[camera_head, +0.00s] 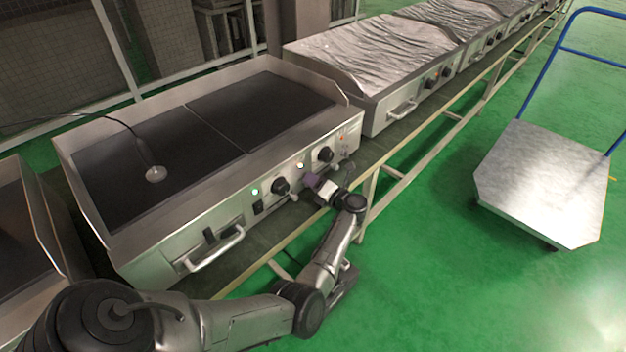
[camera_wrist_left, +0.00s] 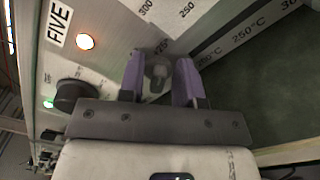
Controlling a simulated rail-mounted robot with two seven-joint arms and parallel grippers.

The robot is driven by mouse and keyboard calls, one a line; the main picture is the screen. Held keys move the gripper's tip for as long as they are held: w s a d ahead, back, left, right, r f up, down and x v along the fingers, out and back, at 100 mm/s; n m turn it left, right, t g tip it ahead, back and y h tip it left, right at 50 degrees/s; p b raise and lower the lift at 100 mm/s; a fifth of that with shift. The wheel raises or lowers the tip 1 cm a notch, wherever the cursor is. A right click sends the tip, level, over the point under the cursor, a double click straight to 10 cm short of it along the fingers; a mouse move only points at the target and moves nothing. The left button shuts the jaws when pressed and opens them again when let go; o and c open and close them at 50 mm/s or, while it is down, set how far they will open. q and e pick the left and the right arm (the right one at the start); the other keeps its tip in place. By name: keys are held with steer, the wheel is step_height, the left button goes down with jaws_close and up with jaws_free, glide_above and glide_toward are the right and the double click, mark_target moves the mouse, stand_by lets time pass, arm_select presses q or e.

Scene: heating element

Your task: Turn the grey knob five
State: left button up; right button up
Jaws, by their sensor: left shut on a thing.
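The heating element (camera_head: 205,190) is a steel griddle with a front panel of knobs and lights. In the left wrist view, the grey knob (camera_wrist_left: 157,70) sits between the two purple fingers of my left gripper (camera_wrist_left: 160,82), with temperature marks around it. The fingers are shut on it. A label "FIVE" (camera_wrist_left: 60,21) and a lit orange light (camera_wrist_left: 85,41) are on the panel near it. In the head view my left gripper (camera_head: 311,181) is at the panel between two black knobs, and the grey knob is hidden behind it. My right gripper is not in view.
Black knobs (camera_head: 280,185) (camera_head: 325,154) flank my left gripper. A handle (camera_head: 215,250) sticks out at the panel's lower left. A round-ended probe (camera_head: 155,174) hangs over the plate. Wrapped griddles (camera_head: 380,50) stand behind on the line. A trolley (camera_head: 545,185) stands right on open green floor.

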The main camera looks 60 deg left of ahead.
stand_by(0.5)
arm_select(q)
steer(key=o, duration=0.6)
steer(key=shift+d, duration=0.1)
steer(key=p+v, duration=0.2)
steer(key=v, duration=1.1)
steer(key=shift+d, duration=0.3)
steer(key=shift+w, duration=0.1)
